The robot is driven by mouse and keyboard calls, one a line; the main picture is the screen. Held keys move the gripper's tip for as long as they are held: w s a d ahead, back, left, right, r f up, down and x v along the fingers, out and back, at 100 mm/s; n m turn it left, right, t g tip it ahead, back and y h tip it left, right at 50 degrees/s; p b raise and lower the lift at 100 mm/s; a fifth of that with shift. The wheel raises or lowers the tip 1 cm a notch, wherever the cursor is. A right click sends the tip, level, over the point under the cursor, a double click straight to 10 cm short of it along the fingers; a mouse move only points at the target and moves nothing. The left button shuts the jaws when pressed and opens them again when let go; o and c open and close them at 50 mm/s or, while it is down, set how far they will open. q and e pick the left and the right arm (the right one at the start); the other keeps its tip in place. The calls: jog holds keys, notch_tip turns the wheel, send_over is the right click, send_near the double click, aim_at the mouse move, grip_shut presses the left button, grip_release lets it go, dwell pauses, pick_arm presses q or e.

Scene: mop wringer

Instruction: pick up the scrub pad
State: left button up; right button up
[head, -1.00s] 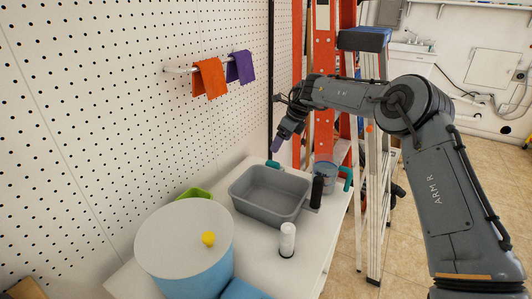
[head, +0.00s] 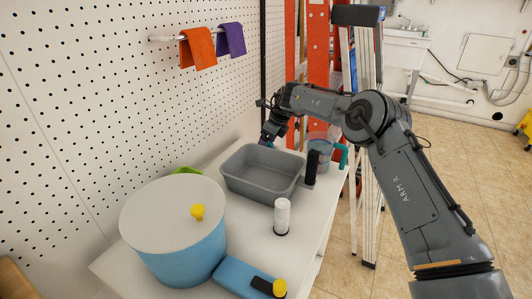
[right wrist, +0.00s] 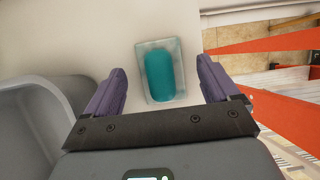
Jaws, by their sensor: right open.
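The scrub pad, a teal rounded grip on a pale rectangular base (right wrist: 160,72), lies on the white tabletop in the right wrist view. In the head view its spot behind the grey basin is mostly covered by my right gripper (head: 268,140). In the right wrist view my right gripper (right wrist: 158,92) is open, with its purple fingers on either side of the pad. The pad lies between them with a gap at each side. Whether the fingertips are down at table height is hard to tell. My left gripper is not in view.
The grey basin (head: 262,180) stands right beside the gripper. A clear jug with a teal handle (head: 320,150), a black cylinder (head: 311,167) and a white bottle (head: 282,215) stand near it. A blue drum (head: 180,255) is in front, and a ladder (head: 368,130) stands behind.

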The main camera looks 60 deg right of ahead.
jog(key=shift+w+f, duration=0.25)
jog(key=shift+f, duration=0.05)
jog(key=c, duration=1.2)
jog(key=shift+o, duration=0.2)
jog(key=shift+r, duration=0.1)
notch_tip(320, 180, up, 10)
jog(key=p, duration=0.4)
jog(key=shift+f, duration=0.2)
jog(key=shift+r, duration=0.15)
